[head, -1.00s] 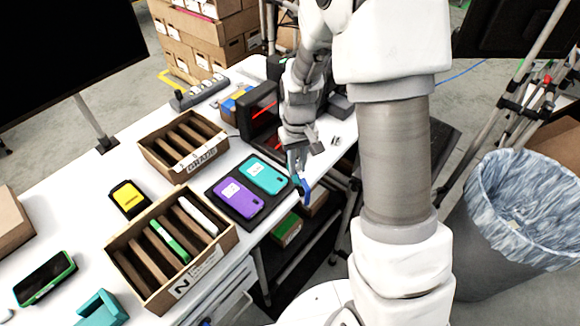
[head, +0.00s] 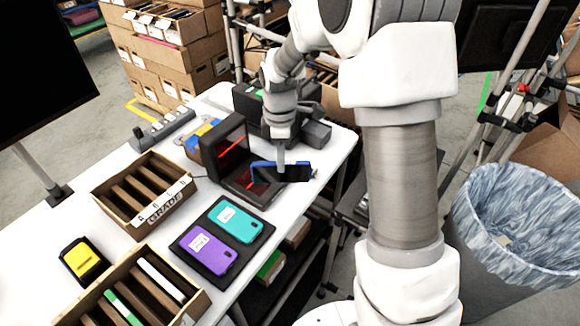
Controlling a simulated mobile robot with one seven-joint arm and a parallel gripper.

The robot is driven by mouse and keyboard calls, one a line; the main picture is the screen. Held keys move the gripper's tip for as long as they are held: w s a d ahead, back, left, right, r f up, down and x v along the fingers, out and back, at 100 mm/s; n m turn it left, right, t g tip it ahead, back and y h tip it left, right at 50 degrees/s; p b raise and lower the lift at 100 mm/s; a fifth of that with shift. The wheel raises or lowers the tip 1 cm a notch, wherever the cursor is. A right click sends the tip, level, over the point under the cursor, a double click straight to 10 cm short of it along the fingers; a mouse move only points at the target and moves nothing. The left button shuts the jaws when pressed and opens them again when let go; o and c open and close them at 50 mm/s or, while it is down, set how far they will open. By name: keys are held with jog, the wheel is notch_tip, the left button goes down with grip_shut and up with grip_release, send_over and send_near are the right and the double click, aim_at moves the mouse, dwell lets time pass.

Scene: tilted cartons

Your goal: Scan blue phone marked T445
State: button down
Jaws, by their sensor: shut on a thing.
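My gripper (head: 281,168) is shut on a blue phone (head: 297,172). The phone has a blue edge and a dark face turned toward the camera; no marking on it can be read. It is held in front of the black scanner (head: 228,148), which has red light lines on its upright part and its base. The phone overlaps the right end of the scanner base in the head view; I cannot tell whether they touch. The fingertips are small and partly hidden by the phone.
A black pad (head: 190,246) holds a teal phone (head: 242,224) and a purple phone (head: 213,252). Slotted cartons (head: 168,212) stand to the left, and a yellow-and-black device (head: 83,259) lies near them. A power strip (head: 160,128) lies at the back. A lined bin (head: 515,215) stands at right.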

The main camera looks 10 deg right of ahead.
jog(key=w+a+f+n+b, duration=0.3)
jog(key=w+a+n, duration=0.2)
jog(key=n, duration=0.2)
jog(key=shift+a+b, duration=0.35)
jog(key=shift+a, duration=0.05)
dwell(0.4)
jog(key=shift+w, duration=0.1)
notch_tip(320, 180, up, 5)
jog(key=p, duration=0.3)
jog(key=shift+p, duration=0.35)
